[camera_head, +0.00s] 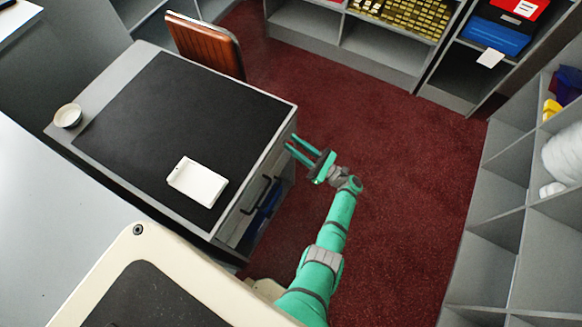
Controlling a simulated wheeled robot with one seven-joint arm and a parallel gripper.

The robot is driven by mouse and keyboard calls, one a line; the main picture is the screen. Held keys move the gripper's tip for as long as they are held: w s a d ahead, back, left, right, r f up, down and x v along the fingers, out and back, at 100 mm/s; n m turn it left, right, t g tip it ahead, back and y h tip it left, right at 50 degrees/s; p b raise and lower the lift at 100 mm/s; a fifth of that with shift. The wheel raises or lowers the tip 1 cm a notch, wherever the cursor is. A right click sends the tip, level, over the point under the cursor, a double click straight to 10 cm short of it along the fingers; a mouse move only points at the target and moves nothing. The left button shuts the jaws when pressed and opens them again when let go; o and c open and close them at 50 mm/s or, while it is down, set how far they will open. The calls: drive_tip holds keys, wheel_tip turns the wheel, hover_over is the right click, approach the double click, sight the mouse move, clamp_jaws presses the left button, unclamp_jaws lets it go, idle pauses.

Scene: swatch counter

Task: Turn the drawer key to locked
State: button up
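The grey desk (281,115) has a drawer front on its right side, seen at a steep angle, with a dark handle (256,194) on it. I cannot make out the drawer key or its lock in this view. They may be hidden by the desk's edge or too small to tell. My gripper (290,141) is beside the desk's right side, near its far right corner. Its two green fingers are apart, pointing at the desk side, with nothing seen between them. I cannot tell whether the fingertips touch the desk.
A black mat covers the desk top, with a white box (197,181) on it and a white bowl (68,116) at the left. A brown chair (206,45) stands behind. Shelves (500,190) line the back and right. Dark red floor (410,180) lies open between.

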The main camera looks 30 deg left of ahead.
drive_tip(key=shift+s+d+r, duration=0.2)
drive_tip(key=shift+s+r, duration=0.3)
drive_tip(key=shift+r, duration=0.2)
drive_tip(key=s+d+r, duration=0.5)
drive_tip(key=s+r, duration=0.2)
drive_tip(key=s, duration=0.4)
drive_tip(key=shift+r, duration=0.3)
drive_tip(key=shift+r, duration=0.1)
